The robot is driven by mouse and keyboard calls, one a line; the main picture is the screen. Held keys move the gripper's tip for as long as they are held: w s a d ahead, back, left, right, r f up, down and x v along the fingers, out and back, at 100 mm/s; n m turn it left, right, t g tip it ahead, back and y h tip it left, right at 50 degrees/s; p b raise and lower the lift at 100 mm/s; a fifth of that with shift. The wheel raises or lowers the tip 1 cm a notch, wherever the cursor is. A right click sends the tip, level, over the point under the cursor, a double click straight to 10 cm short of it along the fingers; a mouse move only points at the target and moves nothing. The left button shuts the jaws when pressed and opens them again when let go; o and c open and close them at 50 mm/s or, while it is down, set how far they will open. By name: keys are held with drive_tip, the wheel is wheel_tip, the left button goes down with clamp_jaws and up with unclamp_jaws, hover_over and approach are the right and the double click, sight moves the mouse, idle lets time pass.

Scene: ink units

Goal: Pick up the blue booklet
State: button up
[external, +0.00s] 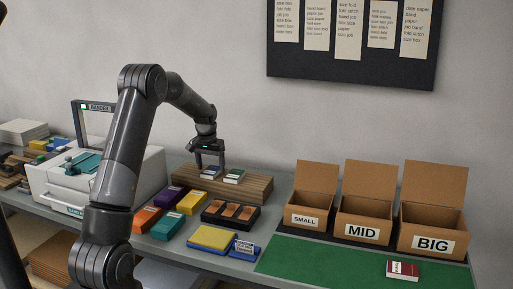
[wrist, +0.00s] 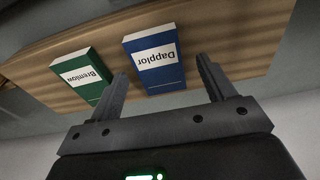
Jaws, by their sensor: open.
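The blue booklet (wrist: 156,61), with a white label reading "Dapplor", lies on a wooden board (wrist: 225,50) in the wrist view. It also shows in the external view (external: 211,173) on the board (external: 256,188). A green booklet (wrist: 85,74) labelled "Bremlow" lies beside it, to its left in the wrist view; it is to the right in the external view (external: 234,176). My gripper (wrist: 163,80) is open and empty, with its fingers toward the blue booklet's near end. In the external view my gripper (external: 209,162) is just above the board at the blue booklet.
Small, mid and big cardboard boxes (external: 363,213) stand at the right behind a green mat (external: 335,262). A red booklet (external: 403,270) lies on the mat. Coloured blocks and a black tray (external: 230,224) are in front of the board. A white machine (external: 60,181) stands left.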

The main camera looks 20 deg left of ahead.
drive_tip(key=shift+w+f, duration=0.1)
drive_tip(key=shift+f, duration=0.4)
drive_tip(key=shift+c, duration=0.4)
drive_tip(key=c, duration=1)
drive_tip(key=shift+r, duration=0.15)
